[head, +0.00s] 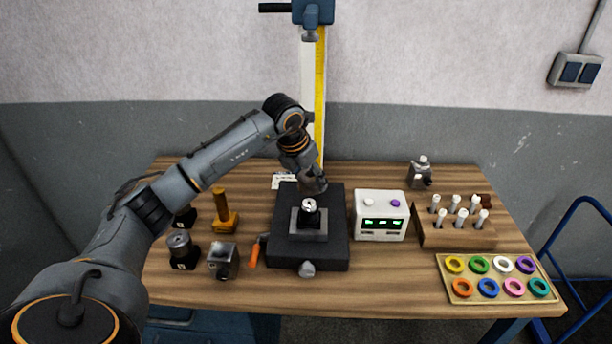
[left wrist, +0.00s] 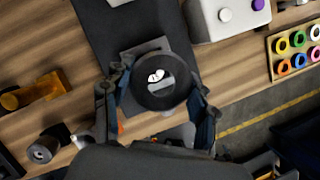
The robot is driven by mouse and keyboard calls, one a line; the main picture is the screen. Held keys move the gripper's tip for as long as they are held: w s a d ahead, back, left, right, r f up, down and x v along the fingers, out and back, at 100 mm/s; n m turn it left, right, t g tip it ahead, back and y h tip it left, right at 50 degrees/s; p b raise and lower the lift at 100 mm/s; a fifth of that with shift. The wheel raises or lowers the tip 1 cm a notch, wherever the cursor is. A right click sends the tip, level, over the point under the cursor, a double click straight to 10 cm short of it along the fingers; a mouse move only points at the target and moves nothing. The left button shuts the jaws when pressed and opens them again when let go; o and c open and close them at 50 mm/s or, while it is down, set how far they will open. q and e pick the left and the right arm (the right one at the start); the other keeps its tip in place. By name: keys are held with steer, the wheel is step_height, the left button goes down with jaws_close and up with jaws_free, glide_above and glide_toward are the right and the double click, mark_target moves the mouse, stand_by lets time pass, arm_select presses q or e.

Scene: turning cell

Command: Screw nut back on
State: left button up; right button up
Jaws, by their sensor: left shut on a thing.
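My left gripper (head: 314,187) reaches in from the left and points down over the black stand (head: 325,257) in the middle of the table. In the left wrist view its two fingers (left wrist: 158,92) are on either side of a round dark nut (left wrist: 153,99), and it is shut on that. Silvery metal shows in the nut's middle. In the head view the dark round part with a bright top (head: 309,206) stands upright on a grey block (head: 308,231) on the stand. I cannot tell how far the nut is seated on the thread. My right gripper is not in view.
A white box with a green display (head: 380,224) stands right of the stand. Further right are a wooden rack of white-topped pieces (head: 455,238) and a tray of coloured rings (head: 485,296). An orange-handled tool (head: 254,256) and metal blocks (head: 223,262) lie to the left.

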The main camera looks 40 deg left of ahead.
mark_target(309, 203)
arm_select(q)
steer(key=shift+a+f+b, duration=0.1)
steer(key=shift+f+b, duration=0.25)
steer(key=shift+f, duration=0.3)
steer(key=shift+f+b, duration=0.4)
steer(key=shift+f, duration=0.45)
steer(key=shift+f+b, duration=1.2)
steer(key=shift+f, duration=0.25)
steer(key=shift+f+b, duration=0.55)
steer(key=shift+f, duration=0.15)
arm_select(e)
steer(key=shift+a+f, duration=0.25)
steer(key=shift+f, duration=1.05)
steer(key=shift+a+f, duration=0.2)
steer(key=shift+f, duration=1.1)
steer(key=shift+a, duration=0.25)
arm_select(q)
steer(key=shift+f+b, duration=0.5)
steer(key=shift+f, duration=0.05)
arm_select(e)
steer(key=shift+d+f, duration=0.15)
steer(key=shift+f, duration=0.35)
arm_select(q)
steer(key=o, duration=1.3)
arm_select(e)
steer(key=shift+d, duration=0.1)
arm_select(q)
steer(key=shift+o, duration=0.2)
